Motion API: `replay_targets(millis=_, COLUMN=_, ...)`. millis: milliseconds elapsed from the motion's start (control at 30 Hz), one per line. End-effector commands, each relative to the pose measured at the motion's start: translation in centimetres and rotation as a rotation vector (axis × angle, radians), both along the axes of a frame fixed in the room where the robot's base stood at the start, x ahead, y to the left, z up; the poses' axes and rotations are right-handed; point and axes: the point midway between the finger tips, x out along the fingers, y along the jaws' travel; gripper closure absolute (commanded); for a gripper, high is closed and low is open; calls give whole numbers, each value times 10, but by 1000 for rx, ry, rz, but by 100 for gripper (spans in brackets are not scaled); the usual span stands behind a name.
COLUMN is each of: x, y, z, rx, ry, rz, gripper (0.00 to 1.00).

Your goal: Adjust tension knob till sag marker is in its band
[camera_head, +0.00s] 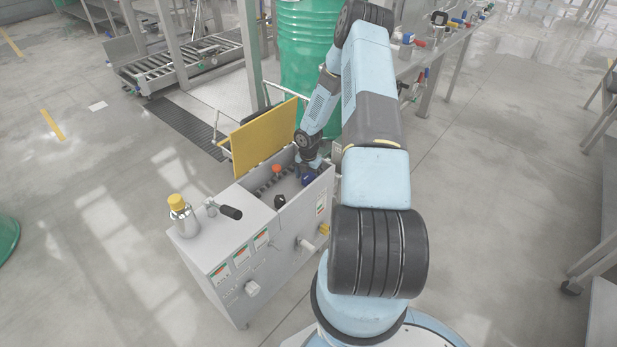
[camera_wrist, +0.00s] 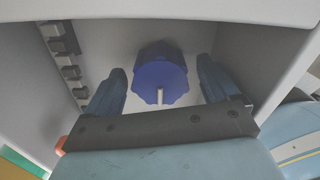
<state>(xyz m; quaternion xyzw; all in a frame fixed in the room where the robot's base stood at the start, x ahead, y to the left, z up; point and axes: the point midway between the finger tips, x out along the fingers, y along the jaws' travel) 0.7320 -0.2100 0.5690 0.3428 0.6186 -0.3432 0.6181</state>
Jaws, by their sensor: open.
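A blue fluted knob (camera_wrist: 160,80) shows in the middle of the wrist view, inside the grey box, with a pale pin at its front. My gripper (camera_wrist: 165,90) is open, with one dark blue finger on each side of the knob and a visible gap on both sides. In the head view my gripper (camera_head: 308,178) reaches down into the open compartment of the grey cabinet (camera_head: 245,240). A dark chain (camera_wrist: 65,65) runs along the compartment wall at left in the wrist view. I cannot make out a sag marker or its band.
A yellow lid (camera_head: 264,137) stands raised behind the compartment. An orange knob (camera_head: 276,169) and a black knob (camera_head: 280,201) sit near my gripper. A yellow-capped bottle (camera_head: 181,214) and a black-handled lever (camera_head: 228,211) are on the cabinet top. A green drum (camera_head: 305,55) stands behind.

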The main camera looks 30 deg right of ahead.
Motion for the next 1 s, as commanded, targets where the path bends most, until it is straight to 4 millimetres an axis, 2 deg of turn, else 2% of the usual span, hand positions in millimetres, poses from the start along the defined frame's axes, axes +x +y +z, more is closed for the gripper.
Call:
replay_targets(millis=167, x=0, y=0, z=0, rx=0, ry=0, rz=0, gripper=13)
replay_targets(millis=700, x=0, y=0, z=0, rx=1, ry=-1, rz=-1, gripper=65)
replay_targets(millis=1000, x=1, y=0, z=1, rx=0, ry=-1, rz=-34, gripper=66)
